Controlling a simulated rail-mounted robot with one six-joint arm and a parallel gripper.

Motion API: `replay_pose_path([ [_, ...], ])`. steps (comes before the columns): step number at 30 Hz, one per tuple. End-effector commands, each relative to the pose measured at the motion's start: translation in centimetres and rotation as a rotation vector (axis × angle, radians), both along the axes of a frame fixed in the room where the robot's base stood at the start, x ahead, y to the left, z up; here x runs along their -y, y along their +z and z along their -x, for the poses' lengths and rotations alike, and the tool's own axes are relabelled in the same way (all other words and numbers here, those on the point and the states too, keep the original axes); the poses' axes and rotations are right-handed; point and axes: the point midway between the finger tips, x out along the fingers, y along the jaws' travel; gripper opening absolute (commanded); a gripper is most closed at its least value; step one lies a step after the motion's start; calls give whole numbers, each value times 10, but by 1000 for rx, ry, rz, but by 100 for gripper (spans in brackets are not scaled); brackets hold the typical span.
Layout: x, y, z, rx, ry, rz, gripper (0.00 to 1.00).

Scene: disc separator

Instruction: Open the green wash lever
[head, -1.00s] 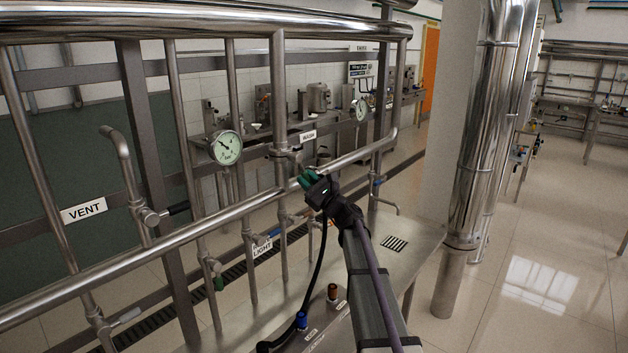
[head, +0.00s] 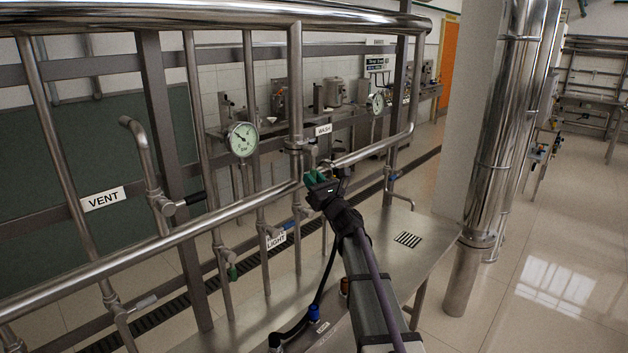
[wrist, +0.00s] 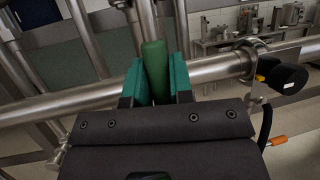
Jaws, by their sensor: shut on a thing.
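The green lever handle (wrist: 154,68) shows in the wrist view between the two teal fingers of my gripper (wrist: 155,82). The fingers are shut on it, and it points up toward the pipes. In the head view my gripper (head: 315,180) is at the horizontal rail, just below the WASH label (head: 323,129). There the fingers and the gripper body hide most of the lever. The valve body behind it is largely hidden.
The steel pipe (wrist: 215,68) runs across right behind the fingers. A black-capped fitting (wrist: 284,78) sits on its right. A steel table (head: 385,245) lies below.

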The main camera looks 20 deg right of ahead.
Motion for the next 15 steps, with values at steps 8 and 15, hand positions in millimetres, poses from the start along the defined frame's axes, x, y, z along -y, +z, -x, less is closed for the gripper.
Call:
replay_pose_path([
  [8, 0, 1, 0, 0, 2, -3, 25],
  [15, 0, 0, 0, 1, 2, -2, 46],
])
